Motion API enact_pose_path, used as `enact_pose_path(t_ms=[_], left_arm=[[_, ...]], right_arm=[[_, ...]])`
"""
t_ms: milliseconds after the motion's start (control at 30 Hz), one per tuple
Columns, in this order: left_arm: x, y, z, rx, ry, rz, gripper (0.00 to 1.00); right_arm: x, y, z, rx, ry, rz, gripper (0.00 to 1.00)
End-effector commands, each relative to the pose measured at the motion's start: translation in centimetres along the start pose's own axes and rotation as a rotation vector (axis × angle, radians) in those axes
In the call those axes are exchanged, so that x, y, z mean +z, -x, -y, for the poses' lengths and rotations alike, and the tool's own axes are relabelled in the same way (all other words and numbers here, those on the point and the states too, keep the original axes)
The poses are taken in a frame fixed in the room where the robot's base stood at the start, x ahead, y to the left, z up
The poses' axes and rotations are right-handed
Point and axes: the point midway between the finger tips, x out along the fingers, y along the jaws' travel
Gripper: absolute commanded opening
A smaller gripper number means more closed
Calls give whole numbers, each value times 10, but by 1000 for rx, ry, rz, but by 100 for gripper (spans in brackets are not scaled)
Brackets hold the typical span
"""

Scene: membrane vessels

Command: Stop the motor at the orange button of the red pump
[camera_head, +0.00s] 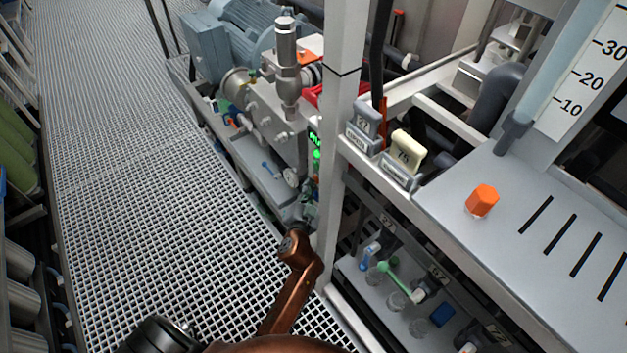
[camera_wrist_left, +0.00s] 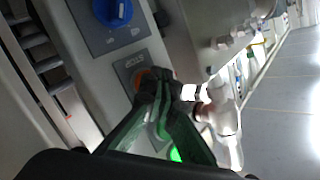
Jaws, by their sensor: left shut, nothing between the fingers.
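The orange button (camera_wrist_left: 141,76) shows in the left wrist view, on a grey labelled plate (camera_wrist_left: 127,63) below a blue knob (camera_wrist_left: 112,10). My left gripper (camera_wrist_left: 160,84) is shut and empty, its fingertips directly in front of the button and covering part of it. I cannot tell whether they touch it. In the head view, the left gripper (camera_head: 299,212) is low beside the white post, partly hidden, and the button is not visible there. Red pump parts (camera_head: 328,95) show behind the post, near a blue-grey motor (camera_head: 240,35). My right gripper is not in view.
The white post (camera_head: 343,120) stands close to my left arm. A different orange hexagonal piece (camera_head: 482,200) stands on the grey panel at right. Below it is a shelf (camera_head: 405,320) with small items. The grated walkway (camera_head: 140,180) at left is clear.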

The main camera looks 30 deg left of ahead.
Motion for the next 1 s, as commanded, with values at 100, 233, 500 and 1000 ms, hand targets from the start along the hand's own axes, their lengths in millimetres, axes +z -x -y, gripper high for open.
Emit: enact_pose_path(t_ms=[100,233,500,1000], left_arm=[[-12,-2,-5,7,8,-20,0],[-11,-1,-4,8,8,-20,0],[-6,7,2,6,9,-20,0],[7,19,15,-2,6,-8,0]], right_arm=[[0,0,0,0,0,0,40],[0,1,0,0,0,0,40],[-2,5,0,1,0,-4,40],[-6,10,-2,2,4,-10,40]])
